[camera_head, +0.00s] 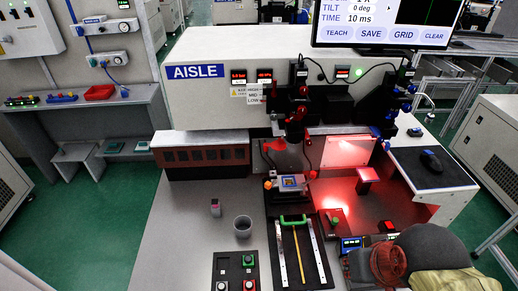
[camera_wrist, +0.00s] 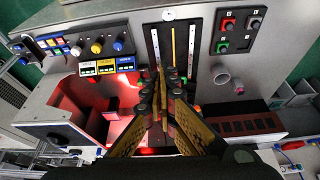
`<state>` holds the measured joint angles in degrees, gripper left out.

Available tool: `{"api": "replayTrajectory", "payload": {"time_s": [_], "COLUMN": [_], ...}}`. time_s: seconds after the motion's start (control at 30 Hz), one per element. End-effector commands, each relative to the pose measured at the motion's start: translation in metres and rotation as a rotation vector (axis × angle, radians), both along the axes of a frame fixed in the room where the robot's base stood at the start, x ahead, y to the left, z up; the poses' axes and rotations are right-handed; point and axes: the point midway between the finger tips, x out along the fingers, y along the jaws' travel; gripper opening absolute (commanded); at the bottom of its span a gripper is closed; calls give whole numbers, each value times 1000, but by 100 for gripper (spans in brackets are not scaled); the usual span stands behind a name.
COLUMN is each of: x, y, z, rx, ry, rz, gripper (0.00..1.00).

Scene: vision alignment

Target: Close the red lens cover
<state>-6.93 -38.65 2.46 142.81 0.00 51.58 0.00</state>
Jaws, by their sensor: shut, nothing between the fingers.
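A small red flap, which looks like the lens cover (camera_head: 275,145), shows in the head view under the machine's front. It juts out to the left of the dark lens barrel (camera_head: 296,131), apparently swung aside from it. In the wrist view I cannot make out the cover. My gripper (camera_wrist: 161,76) is in the middle of the wrist view, its dark, yellow-sided fingers together and empty. In the head view I cannot pick out my fingertips, so their distance from the cover cannot be told.
Below the lens stands a small stage with a chip (camera_head: 290,182). In front lie rails with a green handle (camera_head: 295,220). A grey cup (camera_head: 242,226) and a button panel (camera_head: 234,272) stand left. A red-lit plate (camera_head: 345,152) is right of the lens. The left bench top is mostly clear.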

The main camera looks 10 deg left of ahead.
Motion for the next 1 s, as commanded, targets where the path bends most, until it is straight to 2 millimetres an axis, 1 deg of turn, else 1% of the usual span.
{"api": "replayTrajectory", "payload": {"time_s": [0.03,0.07,0.13,0.17,0.2,0.27,0.3,0.37,0.4,0.47,0.5,0.6,0.67,0.7,0.77,0.83,0.87,0.93,0.97,1.0], "x": [1,2,9,15,24,40,52,72,86,105,117,147,165,178,196,218,227,251,261,275], "y": [15,24,47,58,74,100,120,152,172,200,218,255,273,283,296,306,308,310,309,306], "z": [-17,-27,-46,-54,-65,-83,-96,-117,-130,-149,-160,-183,-193,-198,-203,-202,-200,-190,-182,-168], "rx": [-8,-9,-5,-2,3,10,12,15,14,5,-6,-50,-90,-123,-184,-272,-315,-431,-488,-568], "ry": [72,109,164,175,182,173,157,115,77,12,-40,-180,-273,-337,-435,-556,-607,-726,-778,-845], "rz": [51,76,127,150,189,259,314,406,467,555,610,734,799,838,890,939,955,980,986,987], "gripper": [0,0,0,0,0,0,0,0,0,0,0,0,0,0,0,0,0,0,0,0]}}
